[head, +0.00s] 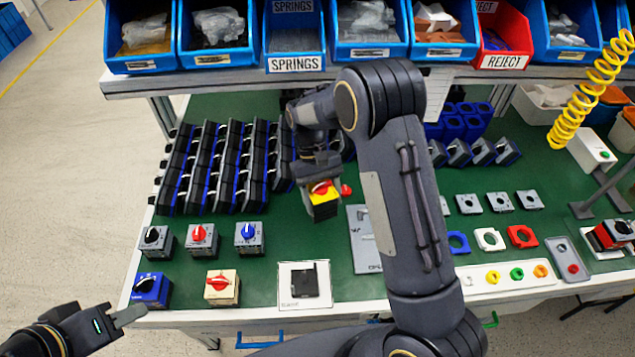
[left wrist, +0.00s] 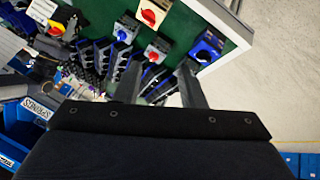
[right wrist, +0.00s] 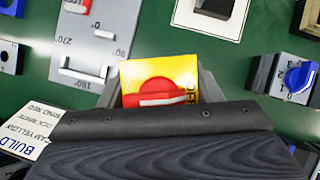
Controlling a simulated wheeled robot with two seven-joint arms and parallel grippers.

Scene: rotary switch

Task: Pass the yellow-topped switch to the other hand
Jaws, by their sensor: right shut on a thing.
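The yellow-topped switch (head: 322,200) has a red knob on its yellow face and a dark body. My right gripper (head: 320,178) is shut on it and holds it over the green bench, in front of the rows of black parts. In the right wrist view the yellow top (right wrist: 160,85) sits between the two fingers, and its lower part is hidden by the gripper. My left gripper (head: 122,318) is at the lower left of the head view, off the bench's front left corner and apart from the switch. In the left wrist view its fingers (left wrist: 160,85) are spread with nothing between them.
Several switches stand at the bench's front left, including a blue-based one (head: 152,290) and a cream one with a red knob (head: 221,288). A white plate with a black square (head: 304,285) lies nearby. Blue bins (head: 215,60) line the shelf behind.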

